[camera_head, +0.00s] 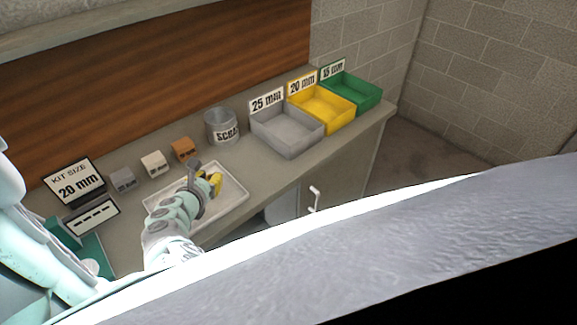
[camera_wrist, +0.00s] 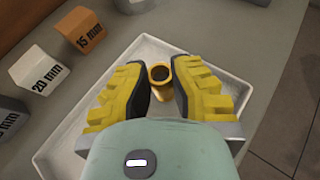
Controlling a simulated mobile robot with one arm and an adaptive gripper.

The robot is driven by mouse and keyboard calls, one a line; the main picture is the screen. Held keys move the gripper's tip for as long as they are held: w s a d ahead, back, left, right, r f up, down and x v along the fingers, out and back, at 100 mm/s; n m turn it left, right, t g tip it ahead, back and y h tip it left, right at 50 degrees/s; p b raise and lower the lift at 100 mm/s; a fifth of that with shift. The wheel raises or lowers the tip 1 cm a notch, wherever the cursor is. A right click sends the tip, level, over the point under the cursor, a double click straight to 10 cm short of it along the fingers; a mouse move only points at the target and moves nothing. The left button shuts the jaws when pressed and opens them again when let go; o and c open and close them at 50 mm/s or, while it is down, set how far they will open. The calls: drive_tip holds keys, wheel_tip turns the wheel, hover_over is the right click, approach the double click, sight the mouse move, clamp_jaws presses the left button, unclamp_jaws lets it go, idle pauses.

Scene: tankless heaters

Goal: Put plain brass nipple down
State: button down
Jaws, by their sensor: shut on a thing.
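The plain brass nipple (camera_wrist: 159,73) is a short, hollow brass tube. It shows in the wrist view between the two yellow fingers of my gripper (camera_wrist: 161,88), over the white tray (camera_wrist: 62,150). My gripper is shut on it. I cannot tell whether the nipple touches the tray floor. In the head view my gripper (camera_head: 214,184) is over the right part of the white tray (camera_head: 232,207), and the nipple cannot be made out there.
Behind the tray stand small grey, white and orange (camera_head: 183,149) size blocks and a grey scrap bucket (camera_head: 222,126). Grey (camera_head: 287,132), yellow (camera_head: 322,107) and green (camera_head: 352,91) bins stand right. A sign (camera_head: 75,183) reads kit size 20 mm.

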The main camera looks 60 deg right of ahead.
drive_tip(key=shift+f, duration=0.2)
drive_tip(key=c, duration=1)
unclamp_jaws()
drive_tip(key=shift+c, duration=0.2)
drive_tip(key=shift+r, duration=0.2)
drive_tip(key=shift+r, duration=0.15)
drive_tip(key=shift+v, duration=2.75)
drive_tip(key=v, duration=0.6)
drive_tip(key=shift+a+b, duration=0.25)
drive_tip(key=shift+b, duration=0.15)
drive_tip(key=shift+s+r, duration=0.1)
